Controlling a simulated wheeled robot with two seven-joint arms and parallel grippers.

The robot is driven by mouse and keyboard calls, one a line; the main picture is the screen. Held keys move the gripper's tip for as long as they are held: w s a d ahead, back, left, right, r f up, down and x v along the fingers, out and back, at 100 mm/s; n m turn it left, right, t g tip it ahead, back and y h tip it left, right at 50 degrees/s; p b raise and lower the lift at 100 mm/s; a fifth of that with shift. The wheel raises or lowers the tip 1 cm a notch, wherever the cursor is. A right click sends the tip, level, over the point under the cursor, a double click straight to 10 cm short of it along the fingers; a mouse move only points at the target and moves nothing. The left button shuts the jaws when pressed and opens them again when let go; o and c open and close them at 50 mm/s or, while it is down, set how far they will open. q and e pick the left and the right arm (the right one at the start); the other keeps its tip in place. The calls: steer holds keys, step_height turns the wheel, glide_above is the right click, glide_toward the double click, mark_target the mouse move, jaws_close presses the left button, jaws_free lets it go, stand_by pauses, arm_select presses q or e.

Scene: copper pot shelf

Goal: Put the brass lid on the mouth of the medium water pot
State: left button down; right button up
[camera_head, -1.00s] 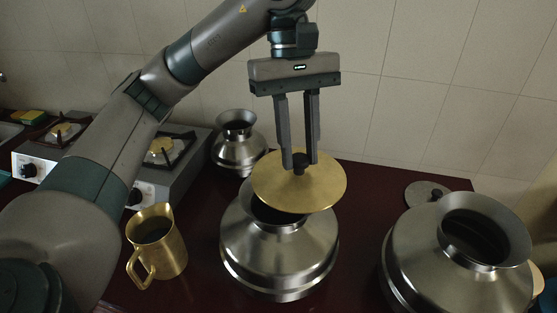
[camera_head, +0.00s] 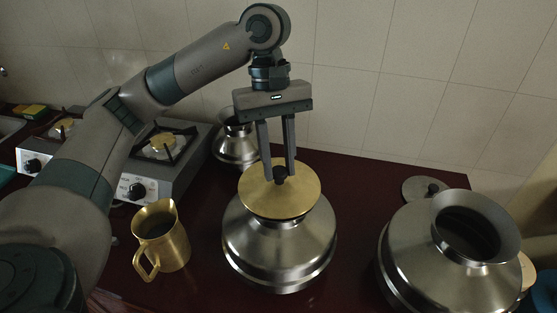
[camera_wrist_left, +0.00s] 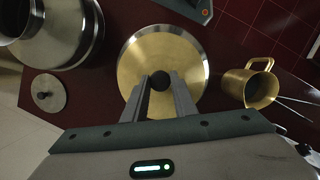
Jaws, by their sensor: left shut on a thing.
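The brass lid (camera_head: 268,200) is a round gold disc with a dark knob. My left gripper (camera_head: 280,176) is shut on the lid's knob. The lid is over the mouth of the medium water pot (camera_head: 279,245), a steel pot in the middle of the counter, and covers the mouth from view. I cannot tell for certain whether the lid touches the rim. In the left wrist view the lid (camera_wrist_left: 160,85) shows centred over the pot, whose steel edge rings it, with the gripper (camera_wrist_left: 160,82) on the knob. My right gripper is not in view.
A large steel pot (camera_head: 410,250) with an open mouth stands at the right. A small pot (camera_head: 236,148) stands behind. A grey lid (camera_head: 420,188) lies at the back right. A brass jug (camera_head: 165,245) stands at the left front, near the gas stove (camera_head: 150,185).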

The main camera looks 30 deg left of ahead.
arm_select(q)
steer(key=shift+f, duration=0.55)
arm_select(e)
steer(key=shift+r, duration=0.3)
arm_select(q)
steer(key=c, duration=1.4)
jaws_free()
steer(key=shift+c, duration=0.2)
steer(key=shift+r, duration=0.1)
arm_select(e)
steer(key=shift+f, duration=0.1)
arm_select(q)
steer(key=shift+w+a+r+b, duration=0.15)
steer(key=shift+r+b, duration=0.2)
steer(key=shift+r, duration=0.15)
steer(key=b+v, duration=0.2)
steer(key=v, duration=0.8)
steer(key=shift+r, duration=0.4)
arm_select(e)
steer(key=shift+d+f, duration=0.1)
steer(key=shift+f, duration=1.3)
